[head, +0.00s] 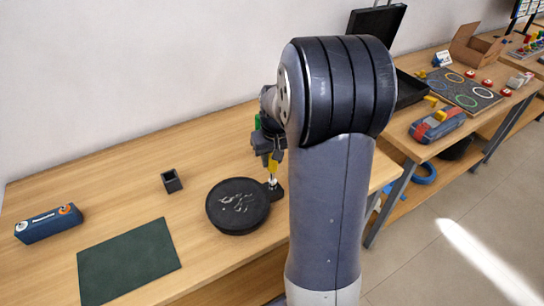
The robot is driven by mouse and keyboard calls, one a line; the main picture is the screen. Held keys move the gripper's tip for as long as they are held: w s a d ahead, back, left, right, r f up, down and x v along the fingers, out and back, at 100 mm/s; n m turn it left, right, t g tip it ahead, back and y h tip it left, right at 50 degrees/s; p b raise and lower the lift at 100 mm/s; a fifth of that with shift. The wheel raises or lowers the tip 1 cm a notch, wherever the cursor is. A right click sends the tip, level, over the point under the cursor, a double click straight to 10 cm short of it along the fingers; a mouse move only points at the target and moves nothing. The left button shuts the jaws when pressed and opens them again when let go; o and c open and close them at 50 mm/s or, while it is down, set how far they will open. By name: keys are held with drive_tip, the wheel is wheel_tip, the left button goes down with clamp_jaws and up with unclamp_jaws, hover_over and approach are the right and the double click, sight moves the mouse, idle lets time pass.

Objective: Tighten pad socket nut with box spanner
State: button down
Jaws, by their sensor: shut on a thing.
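A round black pad (238,205) with pale marks on its face lies on the wooden table. A small dark lug (276,191) juts from its right edge. My gripper (270,158) is above this lug, pointing down, partly hidden by my own arm. It is shut on the box spanner (272,177), whose pale metal shaft stands about upright below a yellow part. The shaft's lower end meets the lug in the picture. The nut is hidden or too small to make out, so I cannot tell whether the spanner sits on it.
A small black open box (172,181), a dark green mat (129,262) and a blue case (48,223) are on the same table, with bare wood between them. My arm hides the table's right part. Another bench (440,140) with several items stands at right.

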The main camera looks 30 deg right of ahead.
drive_tip(key=m, duration=0.4)
drive_tip(key=shift+m+h, duration=0.3)
drive_tip(key=shift+r+p, duration=2.1)
drive_tip(key=shift+r, duration=0.5)
